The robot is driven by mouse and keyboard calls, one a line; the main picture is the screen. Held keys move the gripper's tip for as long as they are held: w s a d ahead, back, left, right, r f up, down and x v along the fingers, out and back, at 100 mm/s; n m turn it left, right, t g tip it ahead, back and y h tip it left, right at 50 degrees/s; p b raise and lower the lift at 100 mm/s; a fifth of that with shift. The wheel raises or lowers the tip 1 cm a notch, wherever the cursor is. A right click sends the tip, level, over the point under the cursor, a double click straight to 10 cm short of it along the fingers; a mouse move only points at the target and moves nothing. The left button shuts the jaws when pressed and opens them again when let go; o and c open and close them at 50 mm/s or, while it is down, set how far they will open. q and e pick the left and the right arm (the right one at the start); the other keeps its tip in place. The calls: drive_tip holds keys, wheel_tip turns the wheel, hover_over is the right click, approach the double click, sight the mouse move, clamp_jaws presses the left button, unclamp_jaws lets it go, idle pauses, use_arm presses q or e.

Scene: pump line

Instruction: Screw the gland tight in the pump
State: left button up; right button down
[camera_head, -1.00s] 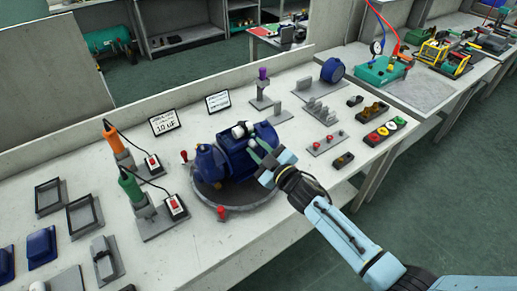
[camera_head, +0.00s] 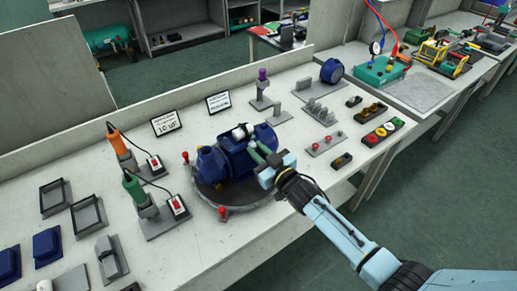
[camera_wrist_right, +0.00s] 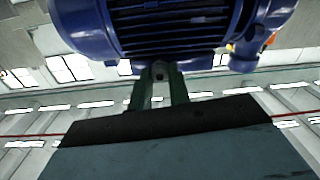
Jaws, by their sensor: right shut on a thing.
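The blue pump (camera_head: 222,157) with its ribbed body stands on a round grey base on the bench. In the right wrist view its finned underside (camera_wrist_right: 170,22) fills the top. My right gripper (camera_head: 257,150) is at the pump's right end. In the right wrist view its two green fingers (camera_wrist_right: 159,85) are shut on a small grey part, the gland (camera_wrist_right: 160,70), right against the pump in the picture. Most of the gland is hidden by the fingers, and I cannot tell how deep it sits. My left gripper is out of view.
Orange (camera_head: 118,140) and green (camera_head: 134,187) handled tools stand left of the pump. A purple-topped tool (camera_head: 262,80), grey racks (camera_head: 316,108) and a plate with red knobs (camera_head: 326,145) stand behind and right.

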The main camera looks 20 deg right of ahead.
drive_tip(key=shift+m, duration=0.7)
drive_tip(key=m+p, duration=0.1)
drive_tip(key=m, duration=0.1)
drive_tip(key=shift+r+m, duration=0.1)
drive_tip(key=shift+m, duration=0.6)
drive_tip(key=m, duration=0.3)
drive_tip(key=c, duration=1.4)
unclamp_jaws()
